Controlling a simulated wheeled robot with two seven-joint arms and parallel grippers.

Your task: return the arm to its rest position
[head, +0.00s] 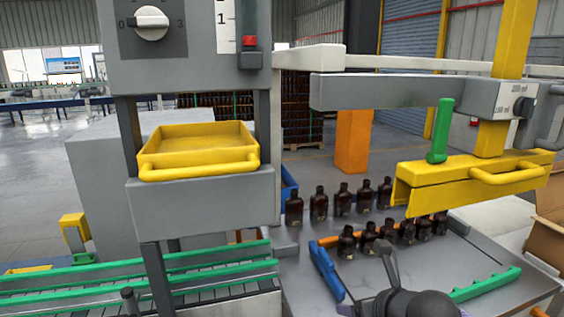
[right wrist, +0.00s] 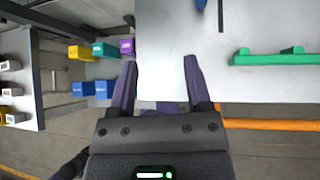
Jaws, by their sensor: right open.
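My right gripper (head: 388,262) shows dark at the bottom of the head view, over the grey steel table (head: 490,255), in front of the amber bottles. In the right wrist view its two fingers (right wrist: 159,85) stand apart with nothing between them. Several dark amber bottles (head: 319,205) stand upright in a back row. Several more bottles (head: 368,238) stand in a nearer row by an orange rail. My left gripper is in neither view.
A blue guide (head: 327,272) and a green guide (head: 487,284) flank my right arm on the table. A yellow hood (head: 470,186) hangs above the bottles' right side. A grey machine with a yellow tray (head: 198,143) and a green-railed conveyor (head: 130,275) stand at left.

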